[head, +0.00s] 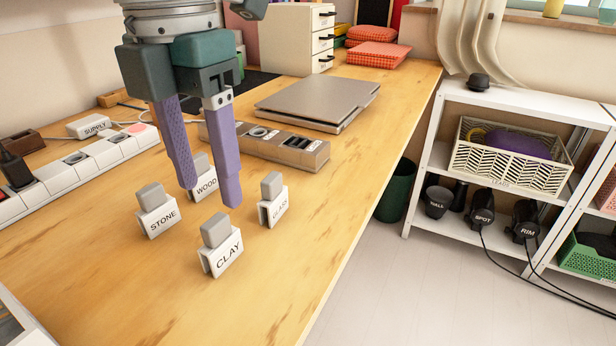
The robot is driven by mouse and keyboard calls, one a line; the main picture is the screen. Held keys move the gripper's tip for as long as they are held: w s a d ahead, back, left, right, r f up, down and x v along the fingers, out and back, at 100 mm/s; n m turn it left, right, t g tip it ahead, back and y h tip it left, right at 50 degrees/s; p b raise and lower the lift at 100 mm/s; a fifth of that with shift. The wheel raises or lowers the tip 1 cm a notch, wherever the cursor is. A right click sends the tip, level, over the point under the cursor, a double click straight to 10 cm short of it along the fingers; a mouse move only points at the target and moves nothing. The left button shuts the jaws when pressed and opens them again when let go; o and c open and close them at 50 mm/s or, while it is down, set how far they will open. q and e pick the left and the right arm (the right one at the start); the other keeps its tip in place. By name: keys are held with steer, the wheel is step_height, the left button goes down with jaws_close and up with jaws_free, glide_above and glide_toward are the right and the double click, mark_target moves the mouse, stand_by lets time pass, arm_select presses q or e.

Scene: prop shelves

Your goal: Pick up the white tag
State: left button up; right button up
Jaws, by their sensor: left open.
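Several white tags, each with a grey block on top, stand on the wooden table. The tag reading WOOD (206,183) is at the back, partly hidden by a gripper finger. The tag at the right (275,208) seems to read GLASS. My left gripper (210,196) points down with its two purple fingers apart and nothing between them. It hangs over the middle of the group. My right gripper is not in view.
A white power strip (75,172) runs along the left, with a SUPPLY label (92,127) behind it. A metal socket box (280,150) and a closed laptop (318,101) lie behind the tags. The table's right side near the front is clear.

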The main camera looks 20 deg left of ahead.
mark_target(219, 239)
arm_select(q)
steer(key=f+b, duration=0.1)
steer(key=f, duration=0.4)
steer(key=f+b, duration=0.1)
steer(key=f, duration=0.3)
steer(key=shift+a+f+b, duration=0.2)
steer(key=shift+f+b, duration=0.2)
jaws_close()
